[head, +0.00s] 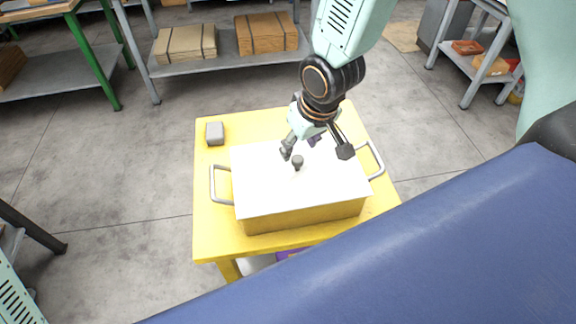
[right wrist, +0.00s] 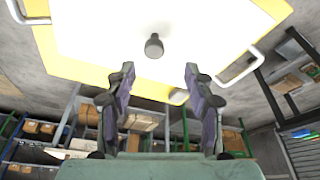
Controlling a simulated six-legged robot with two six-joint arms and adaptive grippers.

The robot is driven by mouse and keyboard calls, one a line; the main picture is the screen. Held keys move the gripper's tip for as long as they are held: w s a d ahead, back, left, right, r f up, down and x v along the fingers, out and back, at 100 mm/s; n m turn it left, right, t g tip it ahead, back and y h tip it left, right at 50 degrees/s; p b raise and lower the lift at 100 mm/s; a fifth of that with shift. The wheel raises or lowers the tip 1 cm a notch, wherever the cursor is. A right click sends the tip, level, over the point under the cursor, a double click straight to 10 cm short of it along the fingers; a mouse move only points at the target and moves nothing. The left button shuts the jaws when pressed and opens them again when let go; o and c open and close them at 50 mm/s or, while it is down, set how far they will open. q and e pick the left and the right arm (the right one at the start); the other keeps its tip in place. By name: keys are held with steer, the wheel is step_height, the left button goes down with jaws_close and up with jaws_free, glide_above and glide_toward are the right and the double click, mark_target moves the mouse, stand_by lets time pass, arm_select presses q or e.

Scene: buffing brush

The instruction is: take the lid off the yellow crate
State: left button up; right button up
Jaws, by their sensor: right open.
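The yellow crate (head: 300,216) stands on a yellow table (head: 215,243), with a metal handle on its left and right sides. A flat white lid (head: 257,185) covers its top. A dark knob (head: 298,162) stands up from the middle of the lid. In the right wrist view the knob (right wrist: 154,46) shows above and between the fingers. My right gripper (head: 318,152) is open and empty, just above the lid and close to the knob, apart from it. Its two fingers (right wrist: 160,90) are spread wide in the wrist view. My left gripper is not in view.
A small grey block (head: 215,133) sits at the table's back left corner. Shelves with cardboard boxes (head: 266,33) stand at the back. A large blue surface (head: 450,240) fills the lower right. The floor left of the table is clear.

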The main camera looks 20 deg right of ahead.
mark_target(298, 159)
steer(key=shift+s+f, duration=0.1)
steer(key=shift+f, duration=0.4)
steer(key=shift+w+d+f+b, duration=0.1)
steer(key=shift+w+f+b, duration=0.25)
steer(key=shift+f, duration=0.25)
steer(key=shift+w+d+f+b, duration=0.1)
steer(key=shift+w+f+b, duration=0.2)
steer(key=shift+f, duration=0.25)
steer(key=shift+w+d+f, duration=0.1)
steer(key=shift+f, duration=0.2)
steer(key=b+x, duration=0.2)
steer(key=x, duration=0.1)
steer(key=shift+s+f, duration=0.15)
steer(key=shift+s, duration=0.15)
steer(key=shift+w+d+f, duration=0.1)
steer(key=shift+w+f, duration=0.2)
steer(key=shift+w, duration=0.15)
steer(key=shift+s+r, duration=0.3)
steer(key=shift+s, duration=0.1)
steer(key=c, duration=0.5)
steer(key=shift+w+f, duration=0.2)
steer(key=shift+w, duration=0.1)
steer(key=c, duration=0.4)
steer(key=shift+s+r, duration=0.1)
steer(key=shift+s, duration=0.05)
jaws_close()
